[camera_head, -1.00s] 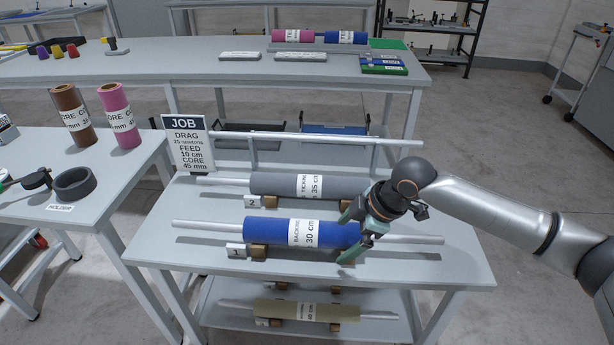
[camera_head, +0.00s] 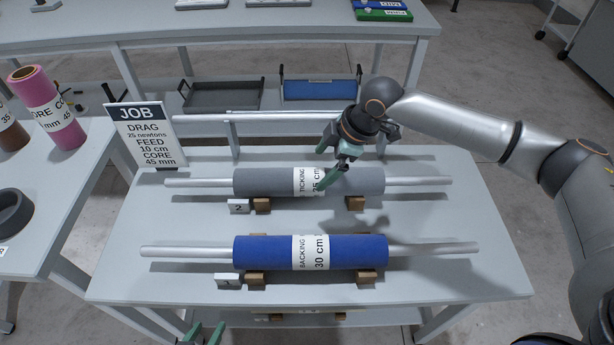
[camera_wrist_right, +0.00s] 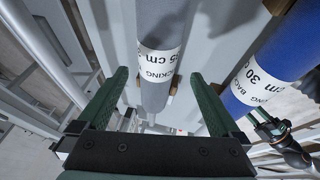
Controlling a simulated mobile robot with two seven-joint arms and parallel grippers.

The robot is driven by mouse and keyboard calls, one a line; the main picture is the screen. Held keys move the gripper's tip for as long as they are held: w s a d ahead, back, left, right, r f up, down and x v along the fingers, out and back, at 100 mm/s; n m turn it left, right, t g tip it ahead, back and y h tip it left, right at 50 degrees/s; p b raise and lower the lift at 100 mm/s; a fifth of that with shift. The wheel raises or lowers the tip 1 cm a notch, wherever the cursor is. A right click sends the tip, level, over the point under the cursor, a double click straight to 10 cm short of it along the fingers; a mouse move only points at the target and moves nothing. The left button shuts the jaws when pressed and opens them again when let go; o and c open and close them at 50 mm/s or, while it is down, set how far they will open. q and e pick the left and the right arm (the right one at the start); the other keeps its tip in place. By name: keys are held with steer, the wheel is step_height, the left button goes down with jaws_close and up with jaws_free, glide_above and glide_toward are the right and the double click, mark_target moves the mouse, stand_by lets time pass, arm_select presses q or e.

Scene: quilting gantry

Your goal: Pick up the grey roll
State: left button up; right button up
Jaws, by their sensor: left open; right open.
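The grey roll (camera_head: 262,182) lies on wooden blocks at the back of the table, by the number 2 plate. A pale rod sticks out at both ends, and a white label reads "35 cm". My right gripper (camera_head: 328,168) is open above the roll's label area, apparently apart from it. In the right wrist view the grey roll (camera_wrist_right: 161,28) runs between the spread green fingers of the right gripper (camera_wrist_right: 163,98). My left gripper (camera_head: 205,331) is open and empty at the bottom edge, in front of the table; most of its arm is out of view.
The blue roll (camera_head: 265,252) lies parallel in front on its own blocks. A rail (camera_head: 270,118) runs behind the grey roll, and the JOB sign (camera_head: 147,138) stands at the back left. A side table with a pink core (camera_head: 50,108) is at left. The table's right side is clear.

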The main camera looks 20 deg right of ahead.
mark_target(313, 177)
steer(key=x, duration=0.4)
steer(key=shift+w+b+x, duration=0.2)
steer(key=shift+b+x, duration=0.7)
steer(key=shift+x, duration=1.8)
steer(key=shift+d, duration=0.1)
jaws_close()
steer(key=shift+w+r, duration=0.1)
